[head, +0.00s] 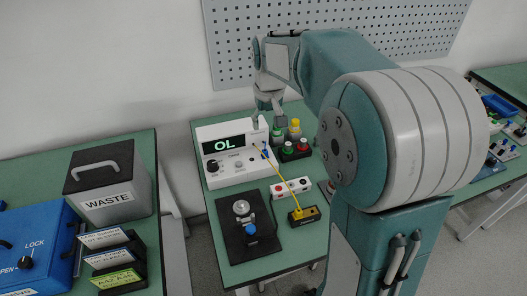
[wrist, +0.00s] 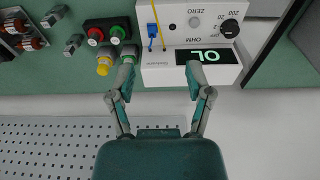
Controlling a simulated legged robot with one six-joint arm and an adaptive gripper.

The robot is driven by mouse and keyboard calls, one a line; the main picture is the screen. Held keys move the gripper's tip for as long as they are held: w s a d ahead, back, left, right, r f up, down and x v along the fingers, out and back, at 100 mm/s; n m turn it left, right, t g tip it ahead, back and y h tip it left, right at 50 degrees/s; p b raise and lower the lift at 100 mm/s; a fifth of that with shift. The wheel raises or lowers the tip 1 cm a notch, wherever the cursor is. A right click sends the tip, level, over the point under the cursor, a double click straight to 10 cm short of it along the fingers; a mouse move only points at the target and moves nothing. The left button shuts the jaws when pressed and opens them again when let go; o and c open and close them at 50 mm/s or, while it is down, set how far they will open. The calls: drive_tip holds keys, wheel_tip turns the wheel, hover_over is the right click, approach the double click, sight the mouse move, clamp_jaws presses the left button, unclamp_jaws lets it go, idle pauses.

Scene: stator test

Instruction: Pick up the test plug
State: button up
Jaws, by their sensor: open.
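A yellow cable (head: 283,190) runs from the ohm meter (head: 228,172) to a yellow-and-black block (head: 305,216) on the green bench. This block looks like the test plug or its holder; I cannot tell which. A small blue connector (wrist: 152,29) sits at the meter beside the yellow lead in the wrist view. My gripper (head: 268,118) is above the meter's back right corner, by the coloured caps. In the wrist view my gripper (wrist: 160,78) is open and empty, its fingers spread over the meter's back edge. The yellow-and-black block is outside the wrist view.
Red, green and yellow knobs (wrist: 104,66) stand close beside the left finger. A black fixture (head: 248,225) with a metal part lies in front of the meter, near a white socket strip (head: 291,188). A pegboard (head: 330,25) is behind. A waste bin (head: 107,182) stands on the left bench.

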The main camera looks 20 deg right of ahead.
drive_tip(key=g, duration=0.2)
hover_over(265, 149)
wheel_tip(265, 149, down, 8)
wheel_tip(265, 149, down, 11)
clamp_jaws()
